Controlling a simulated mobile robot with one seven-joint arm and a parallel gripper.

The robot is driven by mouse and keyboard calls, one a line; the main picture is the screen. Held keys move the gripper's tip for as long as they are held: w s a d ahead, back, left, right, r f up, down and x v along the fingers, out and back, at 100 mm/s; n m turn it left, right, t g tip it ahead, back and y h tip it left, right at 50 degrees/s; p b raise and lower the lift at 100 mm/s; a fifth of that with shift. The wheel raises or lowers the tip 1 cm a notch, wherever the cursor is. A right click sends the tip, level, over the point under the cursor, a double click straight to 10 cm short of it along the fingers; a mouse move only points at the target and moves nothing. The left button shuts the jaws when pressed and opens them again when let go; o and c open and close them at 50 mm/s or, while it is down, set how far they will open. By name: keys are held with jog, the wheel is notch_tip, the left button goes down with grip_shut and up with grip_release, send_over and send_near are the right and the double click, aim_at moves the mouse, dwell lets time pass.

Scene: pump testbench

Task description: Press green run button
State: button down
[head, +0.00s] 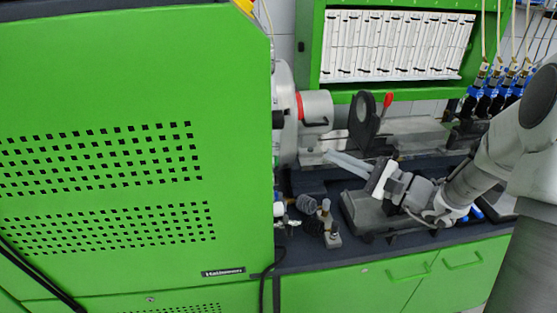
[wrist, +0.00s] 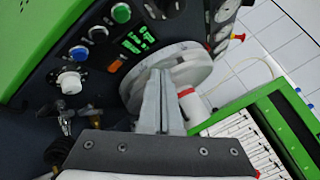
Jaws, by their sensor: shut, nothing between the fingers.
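The round green button (wrist: 121,13) is on the dark control panel, near the top of the wrist view. In the head view my gripper (head: 330,156) points left toward the machine above the bench. The panel face and its buttons are hidden there.
A large green cabinet (head: 120,110) fills the left of the head view. The pale chuck disc (wrist: 185,65) is close to my fingertips. A white knob (wrist: 70,82) and brass fittings sit left of the fingers. A red-handled lever (head: 387,101) stands on the bench behind.

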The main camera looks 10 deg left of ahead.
aim_at(275, 161)
jog(key=shift+a, duration=0.15)
jog(key=s+a, duration=0.2)
jog(key=a, duration=0.6)
jog(key=shift+s+a, duration=0.15)
jog(key=shift+s, duration=0.1)
dwell(1.8)
jog(key=shift+s+a, duration=0.1)
jog(key=shift+a, duration=0.25)
